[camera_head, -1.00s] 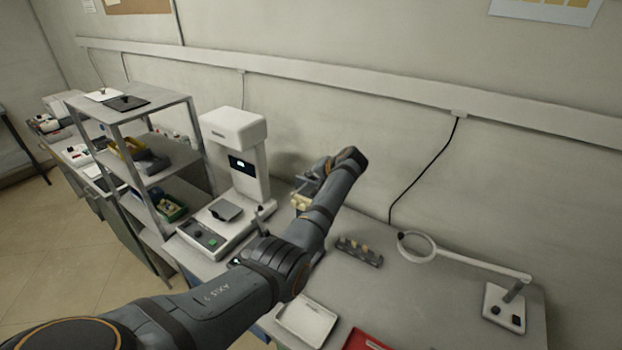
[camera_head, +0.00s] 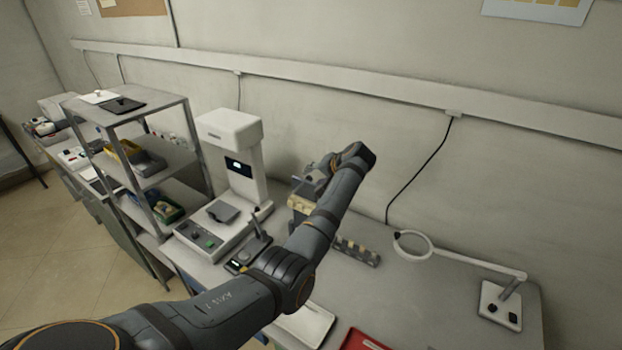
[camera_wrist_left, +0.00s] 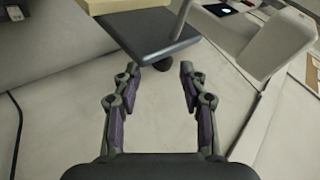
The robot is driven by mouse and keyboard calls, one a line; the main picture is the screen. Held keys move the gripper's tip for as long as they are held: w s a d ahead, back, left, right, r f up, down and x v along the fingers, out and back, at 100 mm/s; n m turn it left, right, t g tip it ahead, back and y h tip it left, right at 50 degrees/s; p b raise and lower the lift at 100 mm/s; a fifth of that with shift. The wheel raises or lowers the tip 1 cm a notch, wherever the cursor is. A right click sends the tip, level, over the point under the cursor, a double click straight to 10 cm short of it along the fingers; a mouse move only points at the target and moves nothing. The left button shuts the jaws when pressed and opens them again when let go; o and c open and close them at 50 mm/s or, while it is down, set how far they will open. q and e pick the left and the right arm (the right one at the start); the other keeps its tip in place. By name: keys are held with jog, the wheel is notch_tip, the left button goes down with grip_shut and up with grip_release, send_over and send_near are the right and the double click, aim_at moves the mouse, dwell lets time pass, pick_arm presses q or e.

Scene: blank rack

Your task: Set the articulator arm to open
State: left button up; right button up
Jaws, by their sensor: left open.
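The articulator (camera_head: 300,203) stands on the bench behind my left forearm in the head view, and only a beige block and some dark parts of it show. In the left wrist view I see a dark flat plate (camera_wrist_left: 150,38) with a thin light rod rising from it and a small dark knob under its front edge. It seems to be part of the articulator. My left gripper (camera_wrist_left: 160,70) is open and empty, its two fingertips just short of the plate and knob. How far the articulator arm is raised is hidden. My right gripper is not in view.
A white column device (camera_head: 240,165) stands left of the articulator, and a grey shelf unit (camera_head: 165,178) is further left. A small block rack (camera_head: 356,251), a magnifier lamp (camera_head: 460,260), a white tray (camera_head: 308,325) and a red tray (camera_head: 362,341) are on the bench.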

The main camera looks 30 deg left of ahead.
pick_arm(q)
jog(key=v, duration=0.8)
jog(key=shift+d+r, duration=0.2)
jog(key=shift+d, duration=0.15)
